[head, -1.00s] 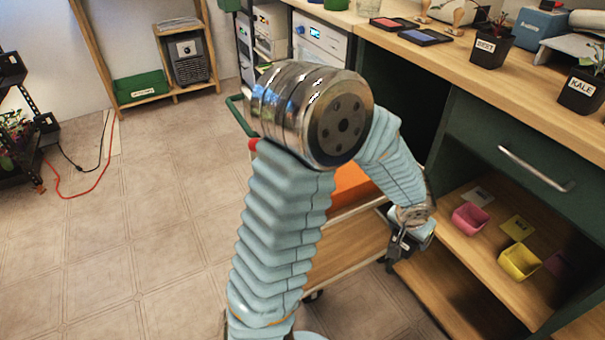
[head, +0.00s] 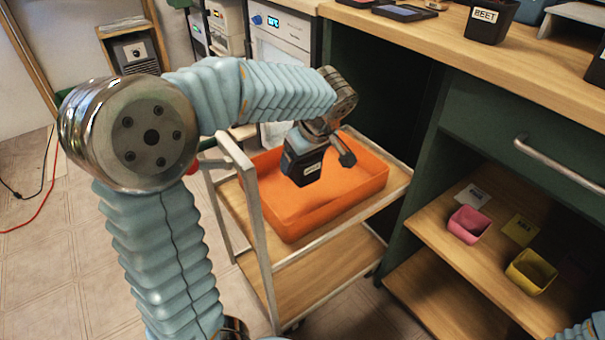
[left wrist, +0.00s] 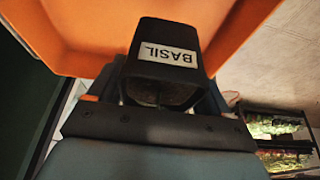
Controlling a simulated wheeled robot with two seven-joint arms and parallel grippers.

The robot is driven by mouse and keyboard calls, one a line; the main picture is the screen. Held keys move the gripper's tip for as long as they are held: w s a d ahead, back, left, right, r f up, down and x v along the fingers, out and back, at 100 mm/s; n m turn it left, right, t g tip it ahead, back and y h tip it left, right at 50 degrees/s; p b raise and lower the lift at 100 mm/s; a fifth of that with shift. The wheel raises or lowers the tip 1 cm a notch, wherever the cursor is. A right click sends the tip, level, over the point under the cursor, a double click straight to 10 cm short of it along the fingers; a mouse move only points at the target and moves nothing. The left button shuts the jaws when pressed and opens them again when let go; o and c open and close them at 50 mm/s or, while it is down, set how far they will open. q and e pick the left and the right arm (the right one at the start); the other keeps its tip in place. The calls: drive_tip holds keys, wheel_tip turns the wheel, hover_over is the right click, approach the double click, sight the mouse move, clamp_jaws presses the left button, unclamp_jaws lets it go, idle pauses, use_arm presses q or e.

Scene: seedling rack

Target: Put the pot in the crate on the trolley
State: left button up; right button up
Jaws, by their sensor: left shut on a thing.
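A black pot (head: 302,167) with a white label is in my left gripper, over the orange crate (head: 290,231). In the left wrist view the pot (left wrist: 160,78) shows its label reading BASIL, with the crate (left wrist: 75,62) beyond it. My left gripper (head: 318,148) is shut on the pot. The crate stands on the upper shelf of the trolley (head: 262,262) and looks empty where it shows. How high the pot is above the crate floor is hard to tell. My right gripper is not in view.
A wooden counter (head: 480,60) with a BEET pot (head: 490,18) runs along the right. Below it, a shelf holds a pink pot (head: 468,225) and a yellow pot (head: 530,272). The dark green cabinet stands close beside the trolley.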

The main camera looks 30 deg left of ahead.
use_arm(q)
drive_tip(key=w+f, duration=0.1)
drive_tip(key=w+a+f, duration=0.1)
drive_tip(key=f, duration=0.1)
drive_tip(key=w+a+f, duration=0.1)
drive_tip(key=shift+f, duration=0.4)
drive_tip(key=shift+w+a+f+b, duration=0.15)
drive_tip(key=shift+f+b, duration=0.1)
drive_tip(key=shift+f, duration=0.75)
drive_tip(key=shift+w+a+f+b, duration=0.1)
drive_tip(key=shift+w+f+b, duration=0.1)
drive_tip(key=shift+f, duration=0.75)
drive_tip(key=shift+f, duration=0.2)
drive_tip(key=o, duration=1.1)
drive_tip(key=shift+s+d+r, duration=0.1)
drive_tip(key=shift+d+r, duration=0.1)
drive_tip(key=shift+r, duration=0.4)
drive_tip(key=p+v, duration=0.1)
drive_tip(key=v, duration=0.9)
drive_tip(key=shift+s+d+r+p, duration=0.1)
drive_tip(key=shift+d+r+p, duration=0.15)
drive_tip(key=shift+r, duration=0.3)
